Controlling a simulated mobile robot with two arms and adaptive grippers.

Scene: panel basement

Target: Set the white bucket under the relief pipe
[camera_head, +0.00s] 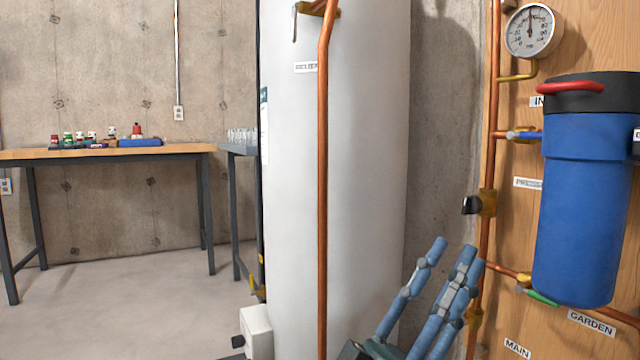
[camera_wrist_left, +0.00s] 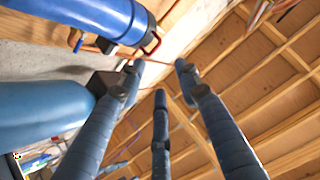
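The relief pipe (camera_head: 322,190) is a copper pipe running down the front of a tall white tank (camera_head: 370,150) in the head view. A label (camera_head: 306,67) beside it reads as RELIEF. The pipe's lower end is cut off by the bottom of the picture. No white bucket shows in either view. My left gripper (camera_head: 455,248) is raised at the lower right of the head view, to the right of the tank and pipe. In the left wrist view its three blue-grey fingers (camera_wrist_left: 160,75) are spread apart with nothing between them. My right gripper is not in view.
A blue filter canister (camera_head: 585,205) and a gauge (camera_head: 532,31) are on the wooden panel (camera_head: 510,215) at right, beside copper piping and valves. A workbench (camera_head: 100,153) with small items stands at the back left. The concrete floor (camera_head: 130,300) before it is clear.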

